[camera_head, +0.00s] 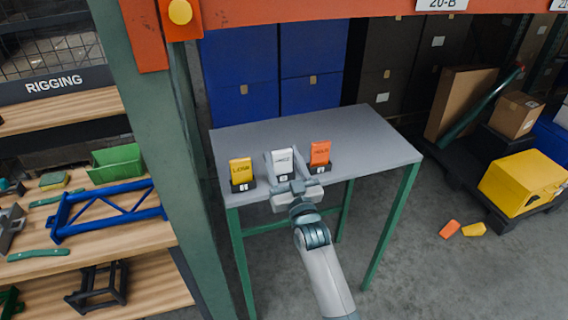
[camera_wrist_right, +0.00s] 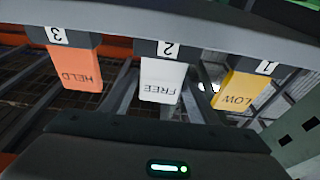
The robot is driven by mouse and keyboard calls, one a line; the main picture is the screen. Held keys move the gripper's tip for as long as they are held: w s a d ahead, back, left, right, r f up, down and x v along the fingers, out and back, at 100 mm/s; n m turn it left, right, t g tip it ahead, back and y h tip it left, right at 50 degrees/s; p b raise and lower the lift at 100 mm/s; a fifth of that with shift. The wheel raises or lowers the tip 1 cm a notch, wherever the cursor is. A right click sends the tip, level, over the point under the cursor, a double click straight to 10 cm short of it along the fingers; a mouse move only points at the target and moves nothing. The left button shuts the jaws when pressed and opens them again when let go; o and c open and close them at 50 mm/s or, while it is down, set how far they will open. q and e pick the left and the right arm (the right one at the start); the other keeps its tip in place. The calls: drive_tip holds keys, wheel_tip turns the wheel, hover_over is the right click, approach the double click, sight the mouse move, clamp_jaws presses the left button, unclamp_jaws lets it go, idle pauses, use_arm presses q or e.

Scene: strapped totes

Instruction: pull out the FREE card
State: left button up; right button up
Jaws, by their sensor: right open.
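The white FREE card (camera_head: 283,160) stands upright in the middle holder, marked 2, on a grey table (camera_head: 345,135). In the right wrist view the FREE card (camera_wrist_right: 161,80) hangs upside down in the middle of the picture. My right gripper (camera_head: 287,174) is at the near side of this card, its fingers open, one on each side of it. I cannot tell whether they touch it. The yellow LOW card (camera_head: 241,170) stands in holder 1 to the left, and the orange HELD card (camera_head: 320,151) in holder 3 to the right. My left gripper is out of view.
A green rack post (camera_head: 160,130) and shelves with a blue frame (camera_head: 105,212) are on the left. Orange and yellow pieces (camera_head: 450,229) lie on the floor at the right, near a yellow case (camera_head: 520,180). The table's back and right are clear.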

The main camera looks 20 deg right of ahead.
sight(282, 152)
drive_tip(key=c, duration=1)
drive_tip(key=shift+r, duration=0.15)
drive_tip(key=shift+r, duration=0.1)
drive_tip(key=shift+r+p, duration=2.25)
drive_tip(key=shift+r, duration=0.05)
drive_tip(key=shift+s, duration=0.15)
drive_tip(key=shift+s+p, duration=1.15)
drive_tip(key=shift+s, duration=0.95)
drive_tip(key=shift+s+d+p, duration=0.15)
drive_tip(key=shift+s+p, duration=0.9)
drive_tip(key=shift+s, duration=1.7)
